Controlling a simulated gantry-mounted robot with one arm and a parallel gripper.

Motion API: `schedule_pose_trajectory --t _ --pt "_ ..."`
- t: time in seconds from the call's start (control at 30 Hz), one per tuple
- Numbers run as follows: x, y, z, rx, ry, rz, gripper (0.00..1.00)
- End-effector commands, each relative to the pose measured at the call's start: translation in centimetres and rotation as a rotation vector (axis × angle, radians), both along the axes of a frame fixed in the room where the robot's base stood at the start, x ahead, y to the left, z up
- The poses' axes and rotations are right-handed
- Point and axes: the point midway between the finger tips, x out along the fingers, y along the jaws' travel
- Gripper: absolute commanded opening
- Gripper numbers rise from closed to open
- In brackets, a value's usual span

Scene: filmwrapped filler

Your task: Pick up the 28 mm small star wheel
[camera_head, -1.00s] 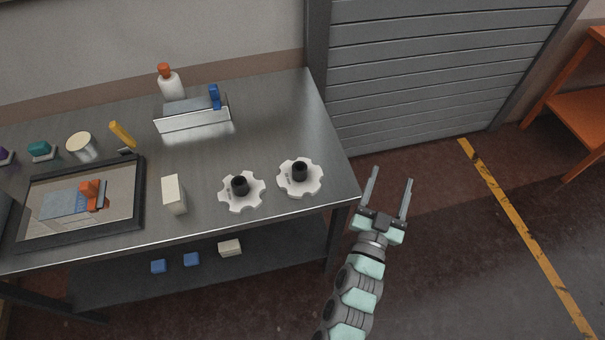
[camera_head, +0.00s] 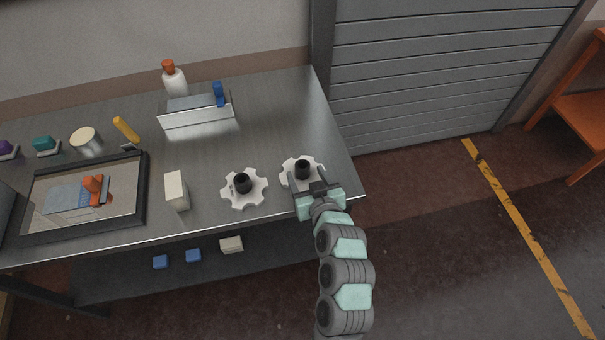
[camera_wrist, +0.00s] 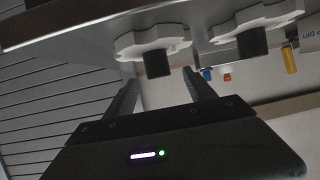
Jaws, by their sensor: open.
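Two white star wheels with black hubs lie near the table's front right: the left star wheel (camera_head: 244,199) and the right star wheel (camera_head: 289,179). I cannot read their markings, so I cannot tell which is the 28 mm one. My gripper (camera_head: 307,174) is open and empty at the right wheel, its body partly hiding that wheel's front edge. In the wrist view, which looks upside down, my fingers (camera_wrist: 160,76) point toward the right wheel (camera_wrist: 128,44). Its black hub (camera_wrist: 157,63) shows between them, apart from both. The left wheel (camera_wrist: 280,14) shows further right.
A white box (camera_head: 176,191) stands left of the wheels, beside a black-framed tray (camera_head: 146,190). A metal bin (camera_head: 196,117) and white bottle (camera_head: 174,82) stand behind. The grey table's (camera_head: 285,115) back right is clear. Small blocks (camera_head: 231,245) lie on the lower shelf.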

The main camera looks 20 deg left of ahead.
Motion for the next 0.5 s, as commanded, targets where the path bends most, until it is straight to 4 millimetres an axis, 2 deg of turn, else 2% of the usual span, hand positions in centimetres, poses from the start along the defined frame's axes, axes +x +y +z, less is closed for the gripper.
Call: schedule_pose_trajectory --t 0.23,0.5 --pt "1.2 0.9 -1.0 0.001 0.001 -0.001 0.64" --pt "3.9 2.9 -2.7 0.001 0.000 0.000 0.64"
